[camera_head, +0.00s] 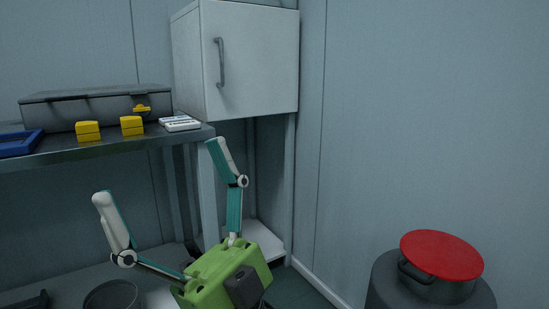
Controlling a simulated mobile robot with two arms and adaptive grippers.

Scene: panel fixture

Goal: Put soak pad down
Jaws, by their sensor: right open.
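My right gripper (158,170) reaches up from the bottom centre, with a green body and teal and white fingers. Its fingers are spread wide, and nothing shows between them. No item is clearly recognisable as the soak pad. A small flat white item (180,123) lies at the right end of the shelf, beyond the fingertips. A white slab (262,238) lies low behind the gripper, partly hidden by it. My left gripper is not in view.
The dark shelf (60,154) holds a grey case (98,104), two yellow blocks (88,131) (131,125) and a blue tray (20,142). A white cabinet (255,60) hangs above. A red-lidded pot (441,256) stands on a dark drum at right. A dark round container (112,293) sits low left.

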